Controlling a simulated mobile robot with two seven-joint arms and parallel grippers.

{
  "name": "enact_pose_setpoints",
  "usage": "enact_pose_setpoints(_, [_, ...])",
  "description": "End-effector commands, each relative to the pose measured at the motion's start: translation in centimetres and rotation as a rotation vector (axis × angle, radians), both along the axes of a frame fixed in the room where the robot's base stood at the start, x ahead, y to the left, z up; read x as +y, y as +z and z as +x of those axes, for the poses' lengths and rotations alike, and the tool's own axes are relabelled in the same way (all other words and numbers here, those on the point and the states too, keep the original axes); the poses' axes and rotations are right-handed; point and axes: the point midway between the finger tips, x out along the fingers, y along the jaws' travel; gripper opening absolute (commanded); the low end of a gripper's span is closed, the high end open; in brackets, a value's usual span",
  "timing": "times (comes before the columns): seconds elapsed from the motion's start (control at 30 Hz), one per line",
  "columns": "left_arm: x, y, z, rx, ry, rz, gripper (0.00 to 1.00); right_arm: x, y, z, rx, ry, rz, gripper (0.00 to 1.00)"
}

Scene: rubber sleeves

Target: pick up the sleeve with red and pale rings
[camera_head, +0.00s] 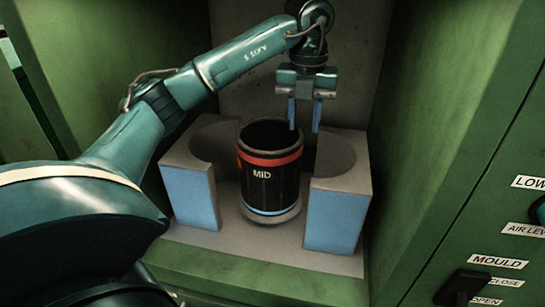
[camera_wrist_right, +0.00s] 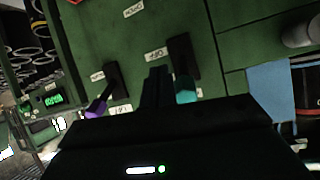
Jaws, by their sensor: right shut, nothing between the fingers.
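The black sleeve (camera_head: 270,185), marked MID, has a red ring near its top and a pale ring near its foot. It stands upright between two mould halves in the head view. My left gripper (camera_head: 304,130) is open above its right rim, fingers pointing down. One fingertip overlaps the sleeve's mouth in the picture and the other is to the right of the rim; I cannot tell whether they touch it. My right gripper (camera_wrist_right: 158,75) is shut and empty in the right wrist view, in front of a green panel.
Grey mould halves with blue faces stand left (camera_head: 190,190) and right (camera_head: 338,205) of the sleeve. Green walls (camera_head: 455,110) close in the bay on both sides. A dark switch (camera_head: 463,287) sits on the right panel.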

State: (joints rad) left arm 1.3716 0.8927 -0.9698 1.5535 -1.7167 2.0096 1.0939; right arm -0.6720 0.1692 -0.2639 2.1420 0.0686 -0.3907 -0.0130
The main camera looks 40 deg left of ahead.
Motion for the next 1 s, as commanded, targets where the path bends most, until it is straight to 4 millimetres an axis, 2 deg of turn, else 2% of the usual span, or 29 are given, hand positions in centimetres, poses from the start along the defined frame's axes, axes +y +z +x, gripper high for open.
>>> enact_pose_setpoints(0.3, [0.1, -3.2, -0.1, 0.004, 0.000, 0.000, 0.33, -0.3, -1.0, -0.2, 0.007, -0.001, 0.005, 0.00])
enact_pose_setpoints(0.6, [0.3, -7.0, -0.2, 0.002, 0.000, 0.001, 0.33, -0.3, -0.3, -0.1, -0.002, -0.001, 0.006, 0.00])
enact_pose_setpoints(0.9, [0.3, -7.5, -0.2, 0.000, 0.000, 0.000, 0.33, -0.2, -0.5, -0.2, 0.001, 0.001, 0.005, 0.00])
enact_pose_setpoints(1.0, [0.3, -7.5, -0.2, 0.000, 0.000, 0.000, 0.25, -0.2, -0.7, -0.2, 0.004, 0.002, 0.004, 0.00])
